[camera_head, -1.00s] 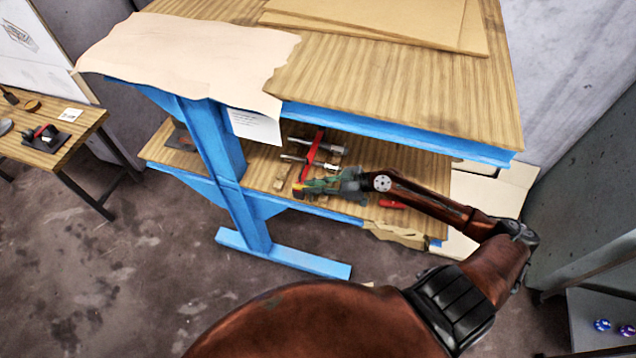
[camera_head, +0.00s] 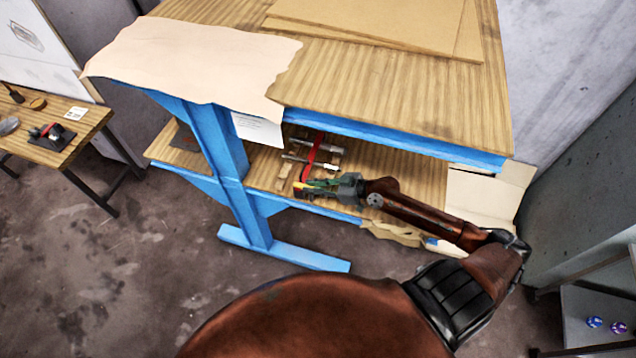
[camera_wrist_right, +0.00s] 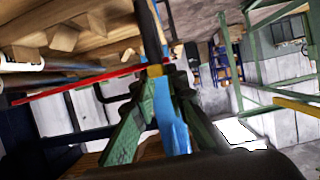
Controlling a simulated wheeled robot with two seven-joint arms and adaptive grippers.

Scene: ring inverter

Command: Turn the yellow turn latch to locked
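My right gripper (camera_head: 303,187) has green fingers and reaches in over the front edge of the lower shelf of the blue workbench. A small yellow piece shows at its fingertips. In the right wrist view the fingers (camera_wrist_right: 160,82) stand apart, with the yellow piece (camera_wrist_right: 155,70) between or just beyond their tips. I cannot tell whether they touch it, or whether this is the turn latch and how it is turned. A long red bar (camera_wrist_right: 75,86) runs up to the yellow piece from the left. My left gripper is not in view.
A red part with metal rods (camera_head: 316,152) lies on the shelf behind the gripper. The blue leg (camera_head: 232,165) stands left of it, and the wooden top (camera_head: 420,90) overhangs the shelf. Open cardboard (camera_head: 485,195) lies at right. A small table (camera_head: 75,125) stands at far left.

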